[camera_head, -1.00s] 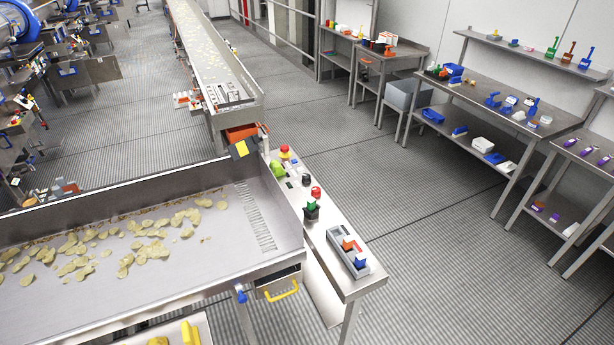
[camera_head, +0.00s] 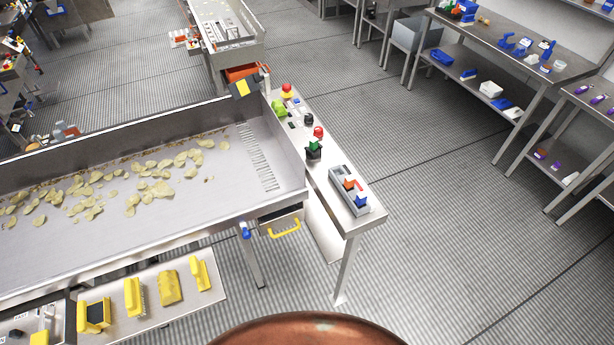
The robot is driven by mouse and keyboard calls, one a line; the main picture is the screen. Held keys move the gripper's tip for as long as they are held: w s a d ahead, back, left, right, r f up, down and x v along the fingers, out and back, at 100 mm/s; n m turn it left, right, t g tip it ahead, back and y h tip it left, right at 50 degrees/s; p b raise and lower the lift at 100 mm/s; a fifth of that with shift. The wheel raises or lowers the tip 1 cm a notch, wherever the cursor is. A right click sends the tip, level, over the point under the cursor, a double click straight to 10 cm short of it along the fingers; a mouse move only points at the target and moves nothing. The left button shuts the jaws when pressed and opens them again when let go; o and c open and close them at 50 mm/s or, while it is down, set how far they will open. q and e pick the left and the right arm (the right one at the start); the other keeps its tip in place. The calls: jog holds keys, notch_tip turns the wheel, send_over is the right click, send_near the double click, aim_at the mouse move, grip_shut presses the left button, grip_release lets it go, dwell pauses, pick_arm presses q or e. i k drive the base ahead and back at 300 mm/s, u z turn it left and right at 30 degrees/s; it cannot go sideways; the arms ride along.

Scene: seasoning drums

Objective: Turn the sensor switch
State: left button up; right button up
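No part is clearly recognisable as the sensor switch. A narrow steel side table (camera_head: 338,222) beside the chip conveyor carries several small controls. They include a red-and-yellow button (camera_head: 287,91) at its far end, a lime-green item (camera_head: 279,108), a black knob (camera_head: 308,120), a red-topped button (camera_head: 318,132) and a green-and-black piece (camera_head: 314,149). They are too small to tell which can be turned. Neither of my grippers is in view.
The conveyor tray (camera_head: 110,240) holds scattered chips. A grey holder (camera_head: 340,178) with orange and blue items stands at the table's near end. A low shelf (camera_head: 205,299) carries yellow tools. Workbenches (camera_head: 490,40) stand at upper right, with open floor (camera_head: 440,200) between.

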aim_at(319, 132)
jog(key=z, duration=0.35)
jog(key=k, duration=0.45)
jog(key=z, duration=0.95)
jog(key=k, duration=0.85)
jog(key=z, duration=0.5)
jog(key=i, duration=1.2)
jog(key=u, duration=1.25)
jog(key=i, duration=0.8)
jog(key=u, duration=1.1)
jog(key=i, duration=0.2)
jog(key=u, duration=0.2)
